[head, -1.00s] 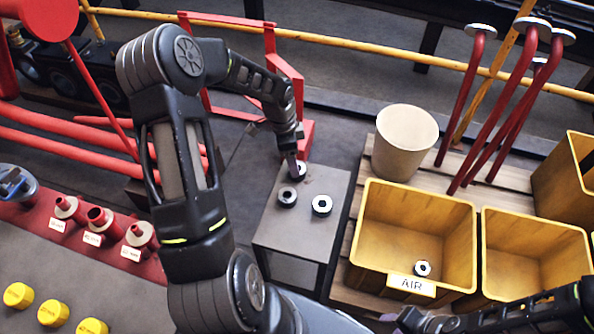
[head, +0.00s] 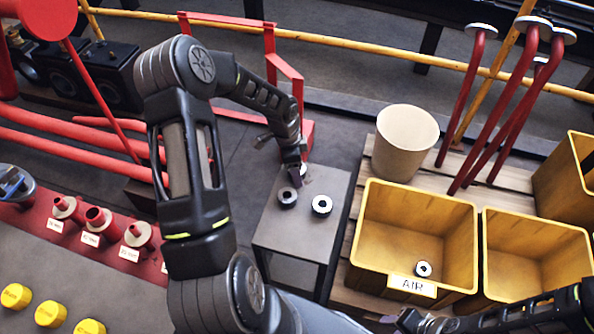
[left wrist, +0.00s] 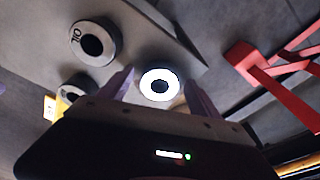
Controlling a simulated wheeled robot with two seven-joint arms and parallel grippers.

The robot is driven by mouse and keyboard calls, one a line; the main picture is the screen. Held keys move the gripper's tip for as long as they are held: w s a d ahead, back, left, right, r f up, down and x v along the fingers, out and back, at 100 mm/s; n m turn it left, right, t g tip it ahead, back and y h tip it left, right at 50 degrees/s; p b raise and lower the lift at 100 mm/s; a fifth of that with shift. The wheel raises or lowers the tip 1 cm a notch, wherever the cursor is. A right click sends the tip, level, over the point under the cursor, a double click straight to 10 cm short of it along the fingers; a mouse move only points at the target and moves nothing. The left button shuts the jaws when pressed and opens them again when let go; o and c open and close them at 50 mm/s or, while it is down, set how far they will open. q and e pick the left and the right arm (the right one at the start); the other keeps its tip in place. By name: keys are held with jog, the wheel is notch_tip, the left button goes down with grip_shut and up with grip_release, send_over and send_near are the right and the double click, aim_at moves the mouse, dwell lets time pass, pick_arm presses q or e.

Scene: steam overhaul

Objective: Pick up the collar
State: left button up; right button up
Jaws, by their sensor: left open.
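A small grey table (head: 271,235) carries round collars with dark holes. In the head view one dark collar (head: 280,197) and one paler collar (head: 315,211) show on its top. My left gripper (head: 298,175) points down at the table's far edge. In the left wrist view a brightly lit white collar (left wrist: 145,85) lies between the open fingers of that gripper (left wrist: 153,82); whether they touch it I cannot tell. A collar marked OIL (left wrist: 82,52) and another partly hidden collar (left wrist: 72,83) lie beside it. My right gripper (head: 412,320) is at the bottom edge, its fingers unclear.
A yellow bin labelled AIR (head: 375,225) holds one collar (head: 424,268). Another yellow bin (head: 535,225) and a cream bucket (head: 388,155) stand on the pallet. Red posts (head: 508,100) rise behind. A red frame (head: 287,68) stands behind the left arm.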

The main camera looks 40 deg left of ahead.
pick_arm(q)
grip_shut()
dwell(0.8)
